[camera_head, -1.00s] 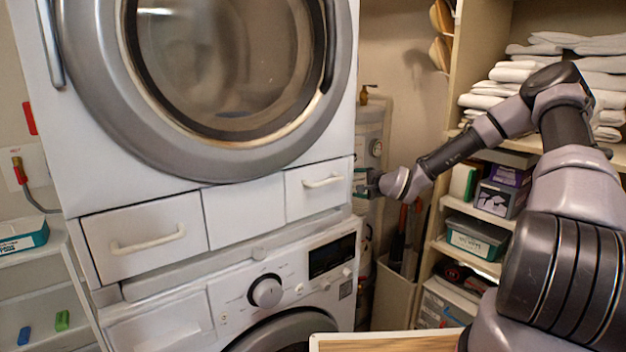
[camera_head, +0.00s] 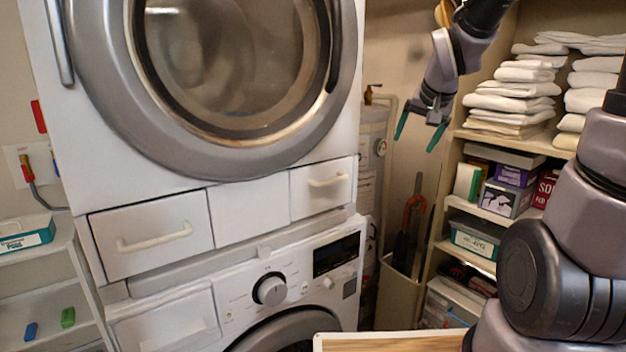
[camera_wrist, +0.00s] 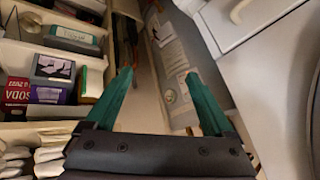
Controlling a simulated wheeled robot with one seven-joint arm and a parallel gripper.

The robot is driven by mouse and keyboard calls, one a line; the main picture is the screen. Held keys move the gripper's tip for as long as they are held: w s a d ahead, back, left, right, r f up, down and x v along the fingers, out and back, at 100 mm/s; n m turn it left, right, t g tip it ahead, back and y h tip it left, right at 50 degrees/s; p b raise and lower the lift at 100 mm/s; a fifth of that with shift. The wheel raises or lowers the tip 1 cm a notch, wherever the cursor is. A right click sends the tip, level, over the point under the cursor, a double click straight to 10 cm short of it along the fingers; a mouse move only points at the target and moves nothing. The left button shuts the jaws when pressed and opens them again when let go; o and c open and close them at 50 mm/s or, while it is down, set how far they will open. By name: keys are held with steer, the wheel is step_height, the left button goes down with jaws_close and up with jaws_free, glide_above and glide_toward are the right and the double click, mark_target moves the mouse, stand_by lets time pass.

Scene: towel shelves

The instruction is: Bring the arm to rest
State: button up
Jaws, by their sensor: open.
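My gripper (camera_head: 419,128) hangs in the upper right of the head view, fingers pointing down. Its two green fingers are spread apart, with nothing between them. It is in the gap between the stacked machines and the towel shelves, apart from both. In the wrist view my gripper (camera_wrist: 157,90) shows both green fingers apart at the bottom middle. Part of my arm passes out of the top of the head view.
A dryer (camera_head: 215,75) stands over a washer (camera_head: 225,309) with drawers (camera_head: 150,236) between. Shelves at right hold folded towels (camera_head: 512,95) and several boxes (camera_head: 508,190). A water heater (camera_head: 372,150) and a bin (camera_head: 396,295) stand in the gap. A wooden board (camera_head: 390,342) lies at the bottom.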

steer(key=s+r, duration=0.4)
steer(key=s, duration=0.5)
steer(key=s+r+y, duration=0.1)
steer(key=s+r, duration=0.2)
steer(key=s, duration=0.6)
steer(key=shift+d+r+n+y, duration=0.3)
steer(key=shift+r, duration=0.05)
